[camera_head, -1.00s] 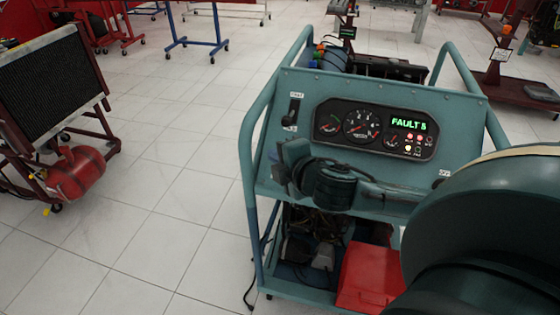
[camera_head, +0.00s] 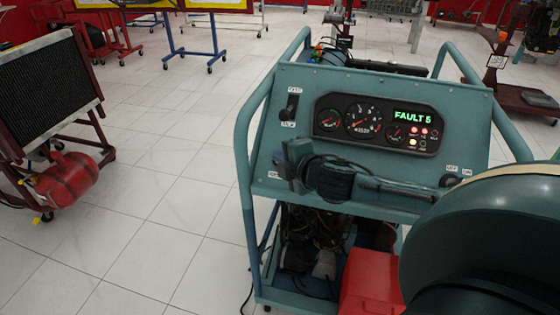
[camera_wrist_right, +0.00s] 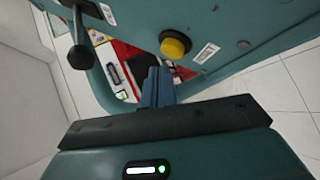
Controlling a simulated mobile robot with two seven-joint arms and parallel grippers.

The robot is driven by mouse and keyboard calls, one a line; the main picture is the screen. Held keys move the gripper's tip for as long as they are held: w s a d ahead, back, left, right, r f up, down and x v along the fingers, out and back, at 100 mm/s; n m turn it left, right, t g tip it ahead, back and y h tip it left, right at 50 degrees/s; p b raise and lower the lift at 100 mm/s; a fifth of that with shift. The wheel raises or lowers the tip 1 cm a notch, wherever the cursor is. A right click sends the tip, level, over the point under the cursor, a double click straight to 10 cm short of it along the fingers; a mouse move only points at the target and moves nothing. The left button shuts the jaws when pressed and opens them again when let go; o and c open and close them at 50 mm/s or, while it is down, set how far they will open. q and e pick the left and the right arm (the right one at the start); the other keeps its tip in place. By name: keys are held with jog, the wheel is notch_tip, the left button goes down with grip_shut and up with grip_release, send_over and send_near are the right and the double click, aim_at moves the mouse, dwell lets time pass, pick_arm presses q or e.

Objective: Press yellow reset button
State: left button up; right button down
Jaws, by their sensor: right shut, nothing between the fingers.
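The yellow button (camera_wrist_right: 175,45) is round and set in a dark ring on the teal panel in the right wrist view. My right gripper's fingers (camera_wrist_right: 156,76) are shut and empty. In that view they appear just below and left of the button; a gap in depth is hard to judge. In the head view my right gripper (camera_head: 284,162) lies in front of the panel's lower left, and the button is hidden there. The display (camera_head: 412,116) on the teal panel (camera_head: 365,88) reads FAULT 5. My left gripper is not in view.
A black lever (camera_wrist_right: 78,55) stands out left of the button, and a white label (camera_wrist_right: 206,53) is at its right. Gauges (camera_head: 362,122) and small lights are on the panel. A red box (camera_head: 372,285) sits low in the stand. Open tiled floor lies left.

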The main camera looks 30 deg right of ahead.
dwell(1.0)
dwell(0.8)
jog(key=shift+w+d+f, duration=0.1)
jog(key=shift+d+f, duration=0.1)
jog(key=shift+f, duration=0.05)
jog(key=shift+w, duration=0.1)
jog(key=shift+w+d+f, duration=0.25)
jog(key=shift+d+f, duration=0.05)
jog(key=shift+f, duration=0.15)
dwell(0.9)
dwell(0.3)
jog(key=shift+s+a+r+p, duration=0.2)
jog(key=shift+r+p, duration=0.2)
jog(key=shift+s+a+r+p, duration=0.2)
jog(key=shift+r+p, duration=0.15)
jog(key=shift+p, duration=0.05)
